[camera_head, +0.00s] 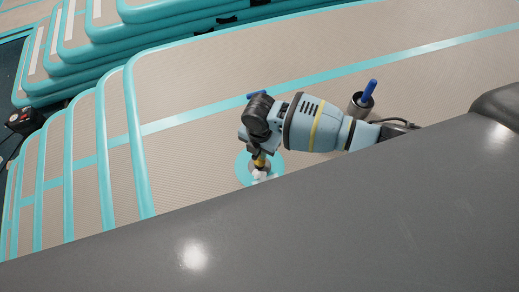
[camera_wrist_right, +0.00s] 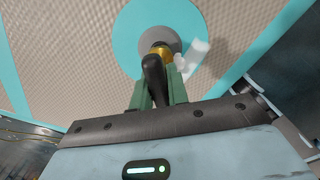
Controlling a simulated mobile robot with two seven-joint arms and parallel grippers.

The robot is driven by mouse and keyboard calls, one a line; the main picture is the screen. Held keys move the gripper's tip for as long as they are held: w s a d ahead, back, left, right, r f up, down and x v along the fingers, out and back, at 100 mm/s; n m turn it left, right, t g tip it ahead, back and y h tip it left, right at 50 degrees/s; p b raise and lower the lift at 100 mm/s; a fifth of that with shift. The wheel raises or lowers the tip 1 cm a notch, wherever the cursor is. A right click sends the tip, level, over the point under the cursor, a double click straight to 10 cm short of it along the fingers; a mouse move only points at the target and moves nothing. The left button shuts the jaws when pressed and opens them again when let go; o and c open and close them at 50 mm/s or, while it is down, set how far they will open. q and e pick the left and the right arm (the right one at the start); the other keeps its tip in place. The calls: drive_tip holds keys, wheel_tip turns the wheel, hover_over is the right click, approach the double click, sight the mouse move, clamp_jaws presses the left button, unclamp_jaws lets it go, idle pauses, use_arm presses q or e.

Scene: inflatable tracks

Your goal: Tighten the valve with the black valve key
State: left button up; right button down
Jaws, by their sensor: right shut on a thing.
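My right gripper (camera_head: 256,150) is in the middle of the head view, above a turquoise round patch (camera_head: 243,170) on the beige inflatable track. In the wrist view its green fingers (camera_wrist_right: 158,92) are shut on the black valve key (camera_wrist_right: 154,78). The key's far end is at the brass-coloured valve (camera_wrist_right: 160,51), in the grey centre of the patch. I cannot tell how fully the key is seated. A white cap-like piece (camera_wrist_right: 195,55) is beside the valve. The key is mostly hidden in the head view. My left gripper is not in view.
A grey cylinder with a blue-handled item (camera_head: 366,93) stands right of the gripper. Stacked inflatable tracks with turquoise edges (camera_head: 60,45) fill the upper left. A dark device (camera_head: 24,119) is at the far left. The track surface behind the gripper is largely clear.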

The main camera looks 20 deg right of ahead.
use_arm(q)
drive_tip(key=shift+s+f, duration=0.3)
use_arm(e)
drive_tip(key=shift+f, duration=0.7)
idle(1.0)
